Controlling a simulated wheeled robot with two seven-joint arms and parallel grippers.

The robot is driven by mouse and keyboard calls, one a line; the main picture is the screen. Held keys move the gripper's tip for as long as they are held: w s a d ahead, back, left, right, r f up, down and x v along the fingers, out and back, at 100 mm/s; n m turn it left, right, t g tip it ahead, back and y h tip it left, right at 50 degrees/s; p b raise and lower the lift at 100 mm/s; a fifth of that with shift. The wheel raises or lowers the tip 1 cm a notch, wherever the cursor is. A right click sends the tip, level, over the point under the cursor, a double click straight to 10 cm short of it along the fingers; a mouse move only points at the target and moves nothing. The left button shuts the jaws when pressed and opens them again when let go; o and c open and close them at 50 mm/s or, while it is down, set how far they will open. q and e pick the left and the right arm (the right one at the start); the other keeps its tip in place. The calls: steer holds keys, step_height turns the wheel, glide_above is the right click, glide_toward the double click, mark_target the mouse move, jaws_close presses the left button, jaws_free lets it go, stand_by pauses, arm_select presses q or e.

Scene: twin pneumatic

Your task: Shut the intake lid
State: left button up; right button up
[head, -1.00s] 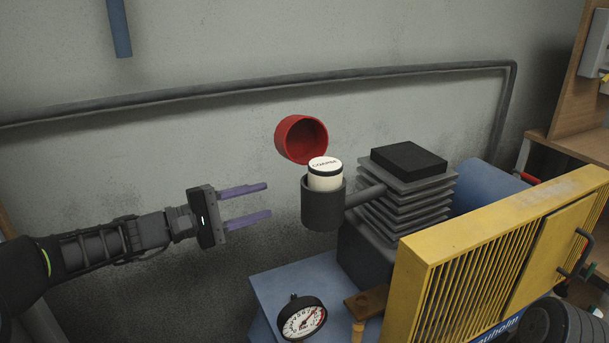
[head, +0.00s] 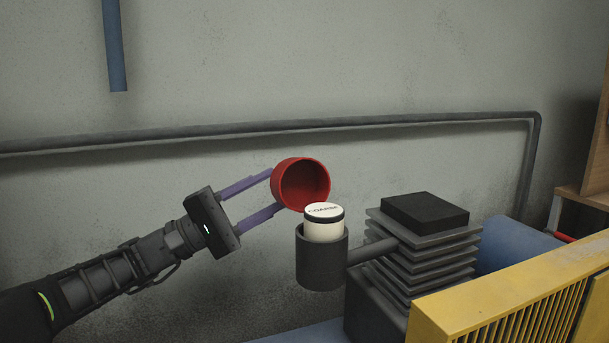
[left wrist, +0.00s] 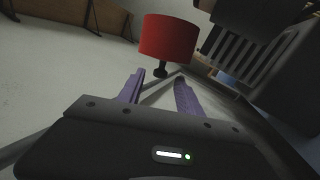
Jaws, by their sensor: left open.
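The red intake lid (head: 288,172) stands open above and behind the dark intake cup (head: 322,263) in the head view, its hollow side facing the camera. A white filter marked "COARSE" (head: 323,228) sits upright in the cup, its top above the rim. My left gripper (head: 275,191) is open, its two purple fingers pointing at the lid's left side with their tips close to it. Whether they touch it I cannot tell. In the left wrist view the lid (left wrist: 168,38) is ahead of the spread fingers (left wrist: 160,80). My right gripper is not in view.
A finned cylinder block with a black top (head: 425,213) stands right of the cup, joined by a pipe (head: 371,250). A yellow slatted guard (head: 510,300) is at lower right. A grey pipe (head: 300,124) runs along the wall. Room left of the cup is clear.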

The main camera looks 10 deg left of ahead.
mark_target(296, 183)
arm_select(q)
steer(key=x, duration=0.7)
steer(key=shift+w+d, duration=0.1)
jaws_close()
stand_by(0.3)
steer(key=shift+b, duration=0.3)
stand_by(0.7)
